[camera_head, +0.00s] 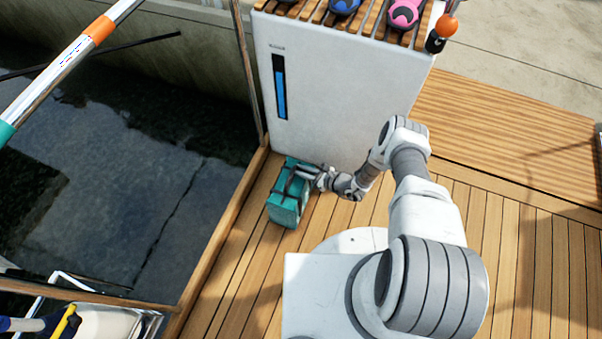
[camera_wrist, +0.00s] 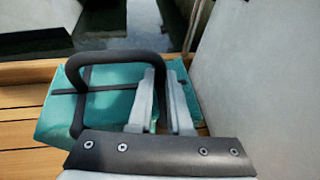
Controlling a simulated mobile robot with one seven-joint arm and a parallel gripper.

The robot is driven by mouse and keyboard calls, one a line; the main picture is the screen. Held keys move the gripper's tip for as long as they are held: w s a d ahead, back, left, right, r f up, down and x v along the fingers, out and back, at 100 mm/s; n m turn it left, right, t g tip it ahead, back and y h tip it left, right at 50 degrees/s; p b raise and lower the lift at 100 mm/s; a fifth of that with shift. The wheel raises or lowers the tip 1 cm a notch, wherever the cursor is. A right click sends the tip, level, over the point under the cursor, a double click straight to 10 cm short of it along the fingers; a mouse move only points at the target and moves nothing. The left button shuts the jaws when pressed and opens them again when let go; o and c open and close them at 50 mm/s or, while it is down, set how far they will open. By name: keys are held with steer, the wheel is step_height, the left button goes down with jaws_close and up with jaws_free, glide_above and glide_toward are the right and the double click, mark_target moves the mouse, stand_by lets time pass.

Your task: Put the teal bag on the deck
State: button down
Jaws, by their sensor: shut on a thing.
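The teal bag (camera_head: 287,208) is a boxy bag with dark straps, at the wooden deck (camera_head: 240,258) close to the foot of the white cabinet. In the wrist view the teal bag (camera_wrist: 105,88) lies just beyond my gripper, with a dark strap across it. My gripper (camera_head: 304,172) is at the bag's upper right edge. In the wrist view my gripper (camera_wrist: 168,98) has its two pale fingers close together over the bag, shut on it. The fingertips' exact grip is hard to see. The bag appears at deck level; contact underneath is hidden.
A white cabinet (camera_head: 340,95) with a blue gauge stands right behind the bag; pink and blue items lie on its slatted top. A wooden edge (camera_head: 222,212) and dark water (camera_head: 120,190) are to the left. Deck to the right (camera_head: 535,260) is clear.

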steer(key=shift+f, duration=0.35)
steer(key=c, duration=0.8)
jaws_free()
steer(key=shift+c, duration=0.2)
steer(key=shift+r, duration=0.1)
